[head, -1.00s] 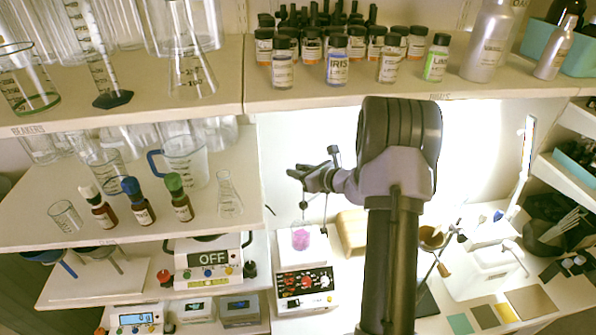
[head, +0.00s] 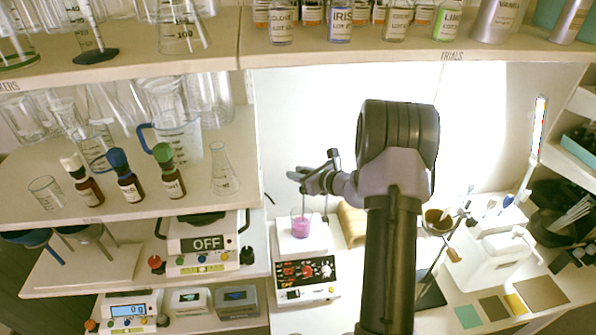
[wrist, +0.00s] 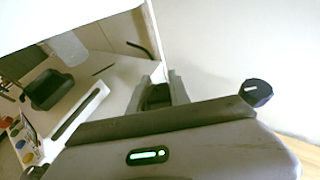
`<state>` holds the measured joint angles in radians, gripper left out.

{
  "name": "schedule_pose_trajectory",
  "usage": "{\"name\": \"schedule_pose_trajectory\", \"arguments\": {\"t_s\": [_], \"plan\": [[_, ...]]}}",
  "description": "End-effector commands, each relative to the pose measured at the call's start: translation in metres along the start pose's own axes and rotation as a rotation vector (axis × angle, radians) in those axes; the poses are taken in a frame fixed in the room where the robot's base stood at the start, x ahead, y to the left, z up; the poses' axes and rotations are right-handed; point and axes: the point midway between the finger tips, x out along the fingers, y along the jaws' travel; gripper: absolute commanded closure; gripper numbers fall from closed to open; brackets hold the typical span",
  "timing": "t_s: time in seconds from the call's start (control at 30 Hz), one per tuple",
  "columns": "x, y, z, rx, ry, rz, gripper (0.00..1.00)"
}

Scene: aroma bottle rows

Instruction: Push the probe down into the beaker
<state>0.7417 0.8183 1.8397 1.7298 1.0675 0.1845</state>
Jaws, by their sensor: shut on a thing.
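The beaker (head: 300,227) with pink liquid stands on the white plate of a hotplate stirrer (head: 306,277). My gripper (head: 305,177) is above the beaker and is shut on the probe (head: 303,201), a thin dark rod hanging toward the beaker's mouth. The grip itself is small and partly hidden by my wrist. Whether the probe's tip is inside the beaker or just above it I cannot tell. In the wrist view my gripper's fingers (wrist: 160,95) show, but the probe and beaker are out of sight.
A stand rod with a knob (head: 333,155) rises beside my gripper, and a black knob (wrist: 256,92) shows in the wrist view. The bottle shelf (head: 400,70) is above. Glassware shelves (head: 240,215) lie left, a white jug (head: 493,255) right.

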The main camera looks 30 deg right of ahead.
Motion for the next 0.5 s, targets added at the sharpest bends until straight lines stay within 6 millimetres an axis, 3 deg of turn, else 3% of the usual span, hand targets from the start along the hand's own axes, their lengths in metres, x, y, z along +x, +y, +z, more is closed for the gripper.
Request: {"name": "schedule_pose_trajectory", "arguments": {"t_s": [0.03, 0.07, 0.37, 0.4, 0.5], "plan": [[0.0068, 0.0001, -0.0169, 0.000, 0.001, 0.000, 1.00], [0.0079, 0.0000, -0.0195, 0.000, 0.001, 0.000, 1.00], [0.0072, 0.0008, -0.0198, 0.000, 0.005, 0.001, 1.00], [0.0071, 0.0008, -0.0200, 0.000, 0.006, 0.001, 0.73], [0.0071, 0.0007, -0.0194, 0.000, 0.005, 0.001, 0.55]]}}
